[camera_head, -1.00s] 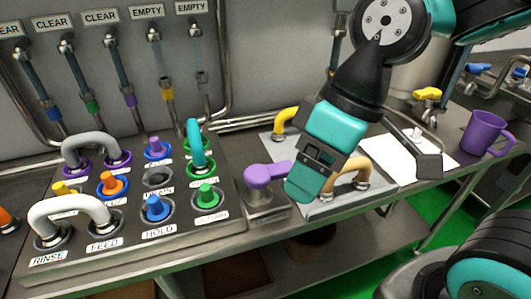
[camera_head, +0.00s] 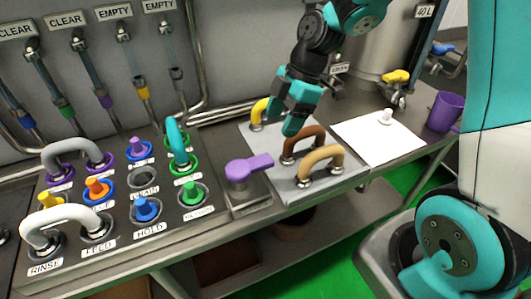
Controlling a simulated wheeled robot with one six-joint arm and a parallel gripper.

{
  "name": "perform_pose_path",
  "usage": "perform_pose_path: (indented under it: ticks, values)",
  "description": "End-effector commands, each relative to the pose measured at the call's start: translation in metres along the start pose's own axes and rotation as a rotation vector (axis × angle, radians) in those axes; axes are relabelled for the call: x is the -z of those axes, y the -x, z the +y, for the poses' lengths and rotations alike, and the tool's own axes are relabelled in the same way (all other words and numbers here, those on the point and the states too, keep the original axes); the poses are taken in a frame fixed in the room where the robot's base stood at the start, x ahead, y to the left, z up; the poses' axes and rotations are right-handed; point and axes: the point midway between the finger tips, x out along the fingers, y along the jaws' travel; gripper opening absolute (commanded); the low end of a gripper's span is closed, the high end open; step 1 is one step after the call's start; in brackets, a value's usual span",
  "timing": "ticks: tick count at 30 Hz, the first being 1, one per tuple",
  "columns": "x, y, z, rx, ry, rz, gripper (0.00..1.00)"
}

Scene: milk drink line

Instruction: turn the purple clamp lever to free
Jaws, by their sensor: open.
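The purple clamp lever (camera_head: 248,167) sits on a square metal block at the bench's front edge, right of the panel of ports. Its handle points right and slightly back. My gripper (camera_head: 296,118) is open and empty. In the picture it is up and to the right of the lever, apart from it, over the grey plate with the coloured pipe bends. Its fingers partly hide the plate's back.
The grey plate (camera_head: 287,187) holds yellow, brown and tan bends. The port panel (camera_head: 119,241) carries grey, white and teal bends and coloured plugs. White paper (camera_head: 365,143) and a purple mug (camera_head: 445,111) lie to the right.

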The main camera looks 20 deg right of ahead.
Motion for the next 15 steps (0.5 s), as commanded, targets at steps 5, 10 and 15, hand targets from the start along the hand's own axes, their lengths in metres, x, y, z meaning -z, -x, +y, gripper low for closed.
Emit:
perform_pose_path:
  ticks: [5, 10, 15]
  values:
    - [0.001, -0.042, -0.001, 0.007, 0.000, 0.000, 0.66]
    - [0.001, -0.076, -0.001, 0.005, 0.000, -0.001, 0.66]
    - [0.001, -0.097, -0.001, 0.002, 0.000, 0.000, 0.66]
